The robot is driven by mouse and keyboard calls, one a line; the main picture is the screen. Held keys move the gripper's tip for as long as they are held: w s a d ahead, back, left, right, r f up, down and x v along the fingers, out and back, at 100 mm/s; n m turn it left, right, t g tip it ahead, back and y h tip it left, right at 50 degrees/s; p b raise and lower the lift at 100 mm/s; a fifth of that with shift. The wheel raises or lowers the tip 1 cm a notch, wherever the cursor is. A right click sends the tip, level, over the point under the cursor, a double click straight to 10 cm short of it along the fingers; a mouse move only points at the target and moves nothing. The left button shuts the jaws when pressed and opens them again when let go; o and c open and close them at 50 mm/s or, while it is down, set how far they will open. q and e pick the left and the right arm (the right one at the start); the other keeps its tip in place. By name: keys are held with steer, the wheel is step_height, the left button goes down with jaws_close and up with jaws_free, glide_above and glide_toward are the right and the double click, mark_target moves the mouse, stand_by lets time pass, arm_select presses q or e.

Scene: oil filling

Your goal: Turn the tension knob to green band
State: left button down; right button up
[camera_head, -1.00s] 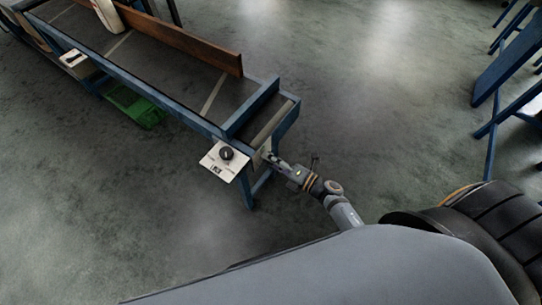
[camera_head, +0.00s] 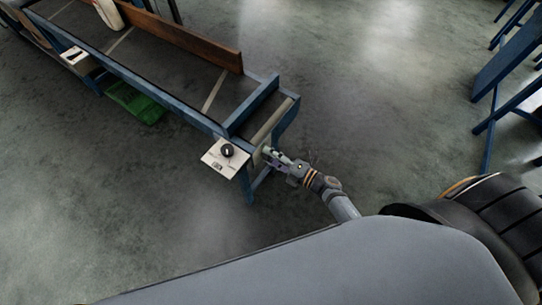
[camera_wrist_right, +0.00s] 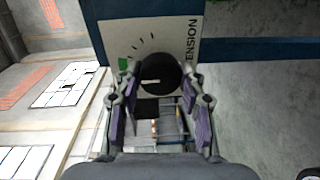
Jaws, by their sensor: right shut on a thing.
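A green band (camera_wrist_right: 123,64) shows on the panel at the knob's upper left, with black tick marks above the knob. The knob's white pointer line points left, a little below the green band. My right gripper (camera_wrist_right: 160,70) is shut on the knob, one finger on each side. In the head view my right gripper (camera_head: 268,154) is at the conveyor's near end, where the knob is hidden. My left gripper is not in view.
The blue-framed conveyor (camera_head: 237,123) runs to the upper left. A green bin (camera_head: 138,104) is under the conveyor. Open floor lies around.

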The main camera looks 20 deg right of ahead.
steer(key=o, duration=1.1)
steer(key=shift+o, duration=0.2)
steer(key=v, duration=1.2)
steer(key=shift+f, duration=0.1)
steer(key=s+d+f+m+g+h+p, duration=0.1)
steer(key=s+d+f+m+h, duration=0.1)
steer(key=d+f+m+h, duration=0.35)
steer(key=s+d+f+m+g+h+p, duration=0.1)
steer(key=s+d+f+m+g+h, duration=0.15)
steer(key=f+m, duration=0.5)
steer(key=s+d+f+m+g+h+p, duration=0.1)
steer(key=s+d+f+m+h, duration=0.25)
steer(key=f, duration=0.55)
steer(key=s+a+f+m+g, duration=0.1)
steer(key=s+f+m+g, duration=0.1)
steer(key=s, duration=0.4)
steer(key=s+a+f+m+g, duration=0.1)
steer(key=s+f+m+g, duration=0.2)
steer(key=s+f, duration=0.1)
steer(key=s+a+f+m+g+p, duration=0.1)
steer(key=s+a+f+m+g, duration=0.1)
steer(key=s, duration=0.5)
steer(key=shift+s+f+m+g, duration=0.35)
steer(key=shift+f+m, duration=0.25)
steer(key=shift+m, duration=0.05)
